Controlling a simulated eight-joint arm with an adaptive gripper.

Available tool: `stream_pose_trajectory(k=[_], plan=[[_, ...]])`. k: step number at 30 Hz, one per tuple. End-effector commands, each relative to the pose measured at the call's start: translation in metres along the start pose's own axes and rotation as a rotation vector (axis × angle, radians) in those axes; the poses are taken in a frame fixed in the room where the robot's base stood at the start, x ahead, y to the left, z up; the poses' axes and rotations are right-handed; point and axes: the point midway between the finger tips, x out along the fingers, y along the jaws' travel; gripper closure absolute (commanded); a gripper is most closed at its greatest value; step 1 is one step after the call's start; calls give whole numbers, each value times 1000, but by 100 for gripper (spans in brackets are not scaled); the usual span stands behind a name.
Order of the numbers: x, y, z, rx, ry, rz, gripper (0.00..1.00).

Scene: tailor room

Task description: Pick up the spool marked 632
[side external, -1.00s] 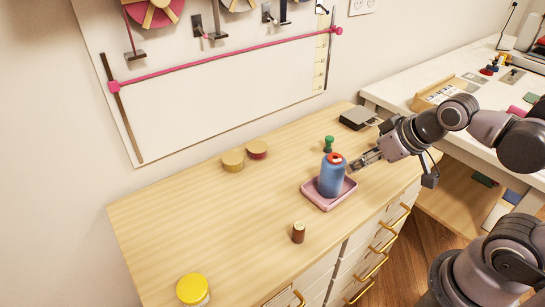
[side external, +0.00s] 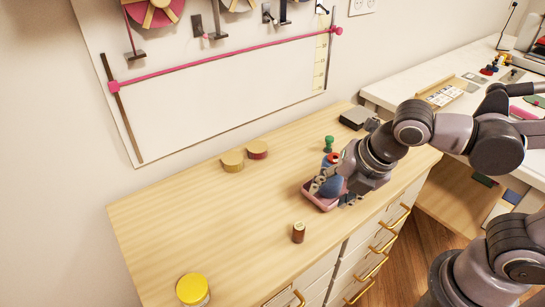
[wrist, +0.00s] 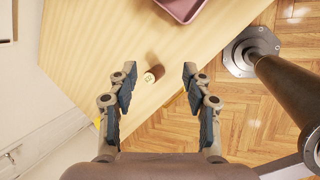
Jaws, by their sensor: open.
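A brown spool (side external: 298,232) with a pale top stands upright on the wooden cabinet top, near its front edge. It also shows in the wrist view (wrist: 154,73), between and beyond my fingertips, not touched. No number can be read on any spool. My gripper (wrist: 159,77) is open and empty; in the side view it is in front of the tray, right of and behind the brown spool.
The pink tray (side external: 325,204) shows at the top edge of the wrist view. A yellow-lidded jar (side external: 193,290) stands at the front left. Two round tins (side external: 232,161) sit near the wall. A dark box (side external: 357,118) is at the back. The cabinet top around the brown spool is clear.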

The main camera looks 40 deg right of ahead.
Motion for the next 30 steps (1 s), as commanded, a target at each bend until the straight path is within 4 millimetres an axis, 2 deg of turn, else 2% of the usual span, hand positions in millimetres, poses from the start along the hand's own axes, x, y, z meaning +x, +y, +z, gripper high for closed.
stream_pose_trajectory(k=[6, 12, 15, 20, 30], plan=[[0, 8, -30, -568, 17, -28, 50], [-1, 12, -47, -925, 28, -42, 50], [-1, 12, -51, -1008, 30, -46, 50], [6, 12, -52, -1042, 31, -48, 50], [40, 11, -52, -1037, 31, -47, 50]])
